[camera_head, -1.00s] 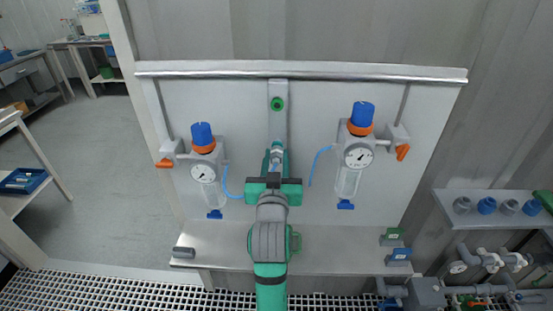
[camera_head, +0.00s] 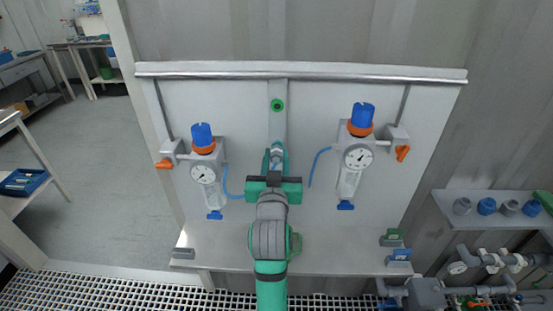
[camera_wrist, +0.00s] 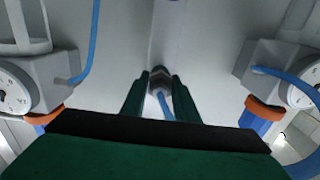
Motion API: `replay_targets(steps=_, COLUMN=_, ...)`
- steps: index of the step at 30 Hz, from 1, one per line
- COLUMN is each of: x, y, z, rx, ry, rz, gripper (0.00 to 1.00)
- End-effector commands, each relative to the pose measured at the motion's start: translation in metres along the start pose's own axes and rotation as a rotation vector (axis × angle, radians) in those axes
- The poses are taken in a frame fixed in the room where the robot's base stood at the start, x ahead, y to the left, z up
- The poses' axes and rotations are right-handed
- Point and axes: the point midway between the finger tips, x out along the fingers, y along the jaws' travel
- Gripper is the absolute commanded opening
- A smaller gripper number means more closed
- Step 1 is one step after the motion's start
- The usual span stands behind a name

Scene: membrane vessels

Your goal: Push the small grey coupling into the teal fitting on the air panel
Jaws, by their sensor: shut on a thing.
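My gripper (camera_head: 276,160) is in front of the middle of the white air panel (camera_head: 245,120), fingers pointing at it. It is shut on the small grey coupling, which shows between the fingertips in the wrist view (camera_wrist: 159,76). A blue hose (camera_wrist: 165,105) shows just below the coupling there. In the head view a round green-teal fitting (camera_head: 277,105) with a dark centre sits on the vertical grey strip, above my gripper and apart from it. The wrist view does not clearly show this fitting.
Regulators with gauges and blue knobs stand left (camera_head: 203,165) and right (camera_head: 357,150) of my gripper, with orange handles and thin blue hoses (camera_head: 318,164). A shelf (camera_head: 225,240) below holds a grey block (camera_head: 183,252) and small green and blue blocks (camera_head: 398,256).

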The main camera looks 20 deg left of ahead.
Motion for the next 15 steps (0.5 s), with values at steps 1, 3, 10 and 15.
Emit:
replay_targets(steps=1, x=0.0010, y=0.0001, z=-0.0002, rx=0.000, ry=0.000, rz=0.000, gripper=0.00)
replay_targets(steps=3, x=0.0022, y=0.0000, z=-0.0001, rx=0.000, ry=0.000, rz=0.000, gripper=0.00)
replay_targets(steps=10, x=0.0042, y=0.0000, z=-0.0002, rx=0.000, ry=0.000, rz=0.000, gripper=0.49)
replay_targets(steps=15, x=0.0041, y=0.0000, z=-0.0002, rx=0.000, ry=0.000, rz=0.000, gripper=0.49)
